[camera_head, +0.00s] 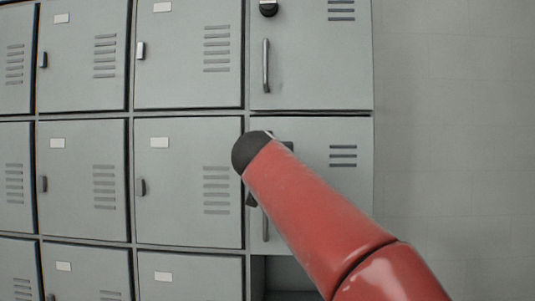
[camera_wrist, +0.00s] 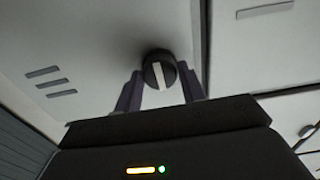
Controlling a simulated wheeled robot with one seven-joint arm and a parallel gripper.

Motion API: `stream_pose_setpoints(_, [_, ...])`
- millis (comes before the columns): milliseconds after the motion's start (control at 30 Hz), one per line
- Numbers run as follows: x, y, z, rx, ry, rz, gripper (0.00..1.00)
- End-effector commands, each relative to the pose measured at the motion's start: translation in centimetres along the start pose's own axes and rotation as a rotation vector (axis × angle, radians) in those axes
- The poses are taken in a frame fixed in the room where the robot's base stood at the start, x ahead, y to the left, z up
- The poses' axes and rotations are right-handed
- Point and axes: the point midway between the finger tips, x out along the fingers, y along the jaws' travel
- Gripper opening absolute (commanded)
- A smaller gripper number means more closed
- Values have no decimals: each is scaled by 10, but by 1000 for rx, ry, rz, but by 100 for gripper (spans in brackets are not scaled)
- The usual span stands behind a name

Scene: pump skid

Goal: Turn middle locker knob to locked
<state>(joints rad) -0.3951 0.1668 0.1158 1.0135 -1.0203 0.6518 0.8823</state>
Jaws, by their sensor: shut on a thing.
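The middle locker knob (camera_wrist: 158,68) is a round black knob with a white stripe. It shows in the wrist view on a pale door, its stripe close to upright in the picture. My gripper (camera_wrist: 160,80) has one finger on each side of it and is shut on it. In the head view the middle locker door (camera_head: 345,185) is in the right column. My red arm covers much of this door and hides the knob there; only small dark parts of my gripper show beside the arm.
The upper locker door (camera_head: 320,60) has its own black knob (camera_head: 268,8) and a vertical handle (camera_head: 266,66). A dark open space (camera_head: 285,275) lies below the middle door. Several grey lockers fill the left. A plain wall (camera_head: 460,130) is on the right.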

Motion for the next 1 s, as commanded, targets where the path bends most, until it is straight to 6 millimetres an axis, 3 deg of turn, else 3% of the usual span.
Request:
stream_pose_setpoints(367, [0,0,0,-176,-1,0,17])
stream_pose_setpoints(1000, [0,0,-1,-776,-1,-1,17])
